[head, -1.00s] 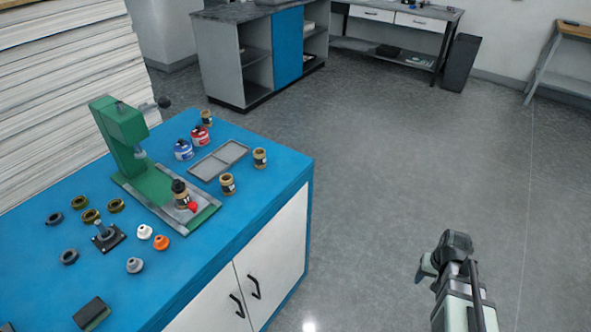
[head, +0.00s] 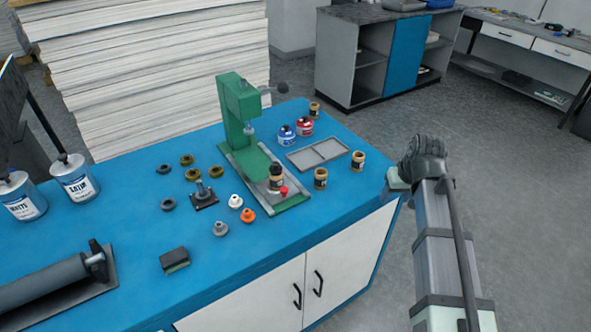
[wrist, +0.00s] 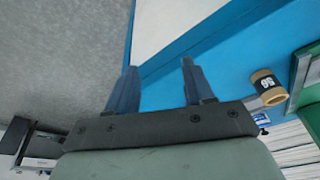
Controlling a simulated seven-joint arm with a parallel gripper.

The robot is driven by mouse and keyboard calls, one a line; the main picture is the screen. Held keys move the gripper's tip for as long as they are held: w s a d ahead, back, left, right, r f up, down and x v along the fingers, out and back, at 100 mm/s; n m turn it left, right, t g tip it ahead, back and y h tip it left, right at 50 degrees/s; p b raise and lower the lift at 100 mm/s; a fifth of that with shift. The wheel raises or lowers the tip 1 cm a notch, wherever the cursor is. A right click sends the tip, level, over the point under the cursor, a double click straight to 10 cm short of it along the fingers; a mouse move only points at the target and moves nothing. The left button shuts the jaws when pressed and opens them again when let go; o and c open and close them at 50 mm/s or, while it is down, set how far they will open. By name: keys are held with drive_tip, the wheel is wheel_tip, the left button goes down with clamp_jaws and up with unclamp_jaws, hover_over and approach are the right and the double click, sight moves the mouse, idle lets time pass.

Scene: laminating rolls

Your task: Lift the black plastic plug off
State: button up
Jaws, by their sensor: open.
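The black plastic plug (head: 276,168) appears to sit upright on top of a tan roll core (head: 275,184) on the base of the green press. A small red part (head: 284,190) is beside that core. My gripper (head: 393,184) is beyond the right edge of the blue table, well apart from the plug. In the wrist view its two fingers (wrist: 160,66) are spread with nothing between them. The plug cannot be made out in the wrist view. A tan core with a dark label (wrist: 267,88) shows there, right of the fingers.
The green press (head: 240,110) stands behind the plug. A grey tray (head: 318,153), tan cores (head: 320,178), and blue (head: 287,134) and red (head: 304,126) jars are to its right. White (head: 235,201), orange (head: 247,215) and grey (head: 220,229) plugs lie at front left. Open floor lies to the right.

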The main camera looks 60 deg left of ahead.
drive_tip(key=s+a+r+n+y, duration=0.1)
drive_tip(key=s+a+r+n, duration=0.2)
drive_tip(key=s+a+r, duration=0.8)
drive_tip(key=n+g, duration=0.1)
drive_tip(key=n, duration=0.2)
approach(276, 164)
drive_tip(key=shift+y, duration=0.3)
drive_tip(key=shift+x, duration=4.3)
drive_tip(key=shift+d, duration=0.2)
drive_tip(key=shift+c, duration=0.3)
drive_tip(key=shift+f, duration=0.1)
clamp_jaws()
